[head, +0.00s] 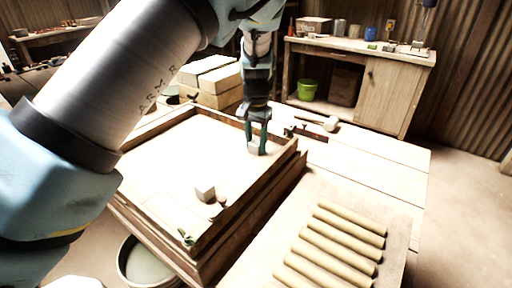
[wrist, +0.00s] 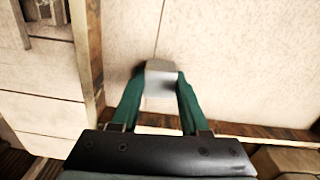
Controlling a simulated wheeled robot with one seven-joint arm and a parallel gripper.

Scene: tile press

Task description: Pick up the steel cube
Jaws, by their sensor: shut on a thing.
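My gripper (head: 257,143) points down over the far right part of the shallow wooden tray (head: 292,150). It is shut on a pale grey cube, taken to be the steel cube (head: 255,150). In the wrist view the steel cube (wrist: 161,77) sits between the tips of the two green fingers (wrist: 160,90). The fingers hide parts of its sides. Whether it touches the tray's pale floor or hangs just above it, I cannot tell.
A second pale cube (head: 205,193) and a small round-topped object (head: 221,199) are in the tray's near part. Several clay-coloured rolls (head: 335,240) lie on a board at the right. A mallet (head: 328,123) lies behind the tray. Stacked boxes (head: 215,80) stand behind left.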

